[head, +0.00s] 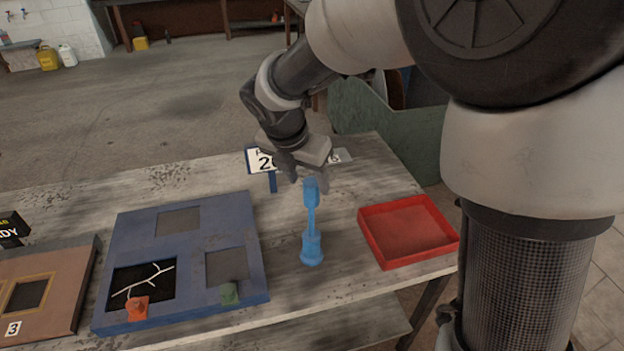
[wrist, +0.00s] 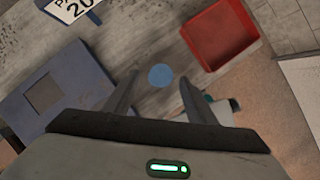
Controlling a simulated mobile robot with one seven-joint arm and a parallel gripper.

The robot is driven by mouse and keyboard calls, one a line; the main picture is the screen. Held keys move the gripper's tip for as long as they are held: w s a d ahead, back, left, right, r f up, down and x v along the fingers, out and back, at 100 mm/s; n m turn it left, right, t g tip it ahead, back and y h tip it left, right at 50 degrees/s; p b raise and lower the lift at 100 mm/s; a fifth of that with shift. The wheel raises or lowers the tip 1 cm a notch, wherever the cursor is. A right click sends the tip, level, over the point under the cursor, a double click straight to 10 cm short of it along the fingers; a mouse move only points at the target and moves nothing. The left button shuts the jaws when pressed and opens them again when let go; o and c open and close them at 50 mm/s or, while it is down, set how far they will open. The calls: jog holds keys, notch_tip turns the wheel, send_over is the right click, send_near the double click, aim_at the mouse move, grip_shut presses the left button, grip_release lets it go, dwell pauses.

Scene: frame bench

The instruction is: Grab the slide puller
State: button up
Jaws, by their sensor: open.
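The slide puller is most likely the blue upright tool (head: 311,222) with a wide round foot, a thin shaft and a thicker top, standing on the bench between the blue frame board and the red tray. In the wrist view its round blue top (wrist: 160,75) lies between the two fingers, seen from above. My gripper (head: 310,184) is open, pointing down, with its fingertips about level with the tool's top. In the wrist view the fingers (wrist: 158,92) are spread to either side, with a gap to the blue top.
A blue board (head: 188,225) with square openings lies left, with an orange block (head: 138,309) and a green block (head: 229,293) on it. A brown board (head: 62,270) lies farther left. A red tray (head: 405,228) sits right. A number sign (head: 262,160) stands behind.

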jog(key=b+x, duration=0.1)
jog(key=x, duration=0.7)
jog(key=shift+f, duration=0.15)
grip_shut()
jog(key=shift+w, duration=0.1)
dwell(1.1)
